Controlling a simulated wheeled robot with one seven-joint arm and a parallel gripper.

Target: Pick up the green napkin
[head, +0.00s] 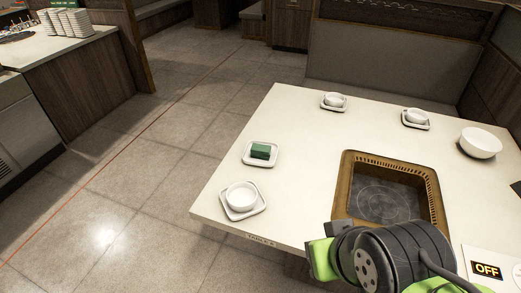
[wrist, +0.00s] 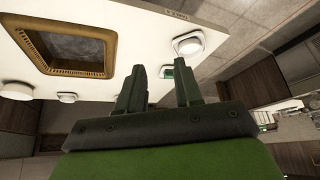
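The green napkin (head: 260,151) is a small folded block on a square white plate (head: 262,162) near the left edge of the table. In the wrist view a small part of the green napkin (wrist: 168,73) shows beyond and between my fingers, partly hidden by them. My gripper (wrist: 160,65) is open, with two dark fingers spread apart and nothing between them. It is well short of the napkin. In the head view my arm is at the lower right, and the fingertips cannot be made out.
A white bowl on a plate (head: 241,197) stands close to the napkin plate, nearer the front corner. A brown-framed grill well (head: 345,190) is sunk into the white table (head: 300,130). Two small bowls on plates and a large bowl (head: 480,142) stand at the far side.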

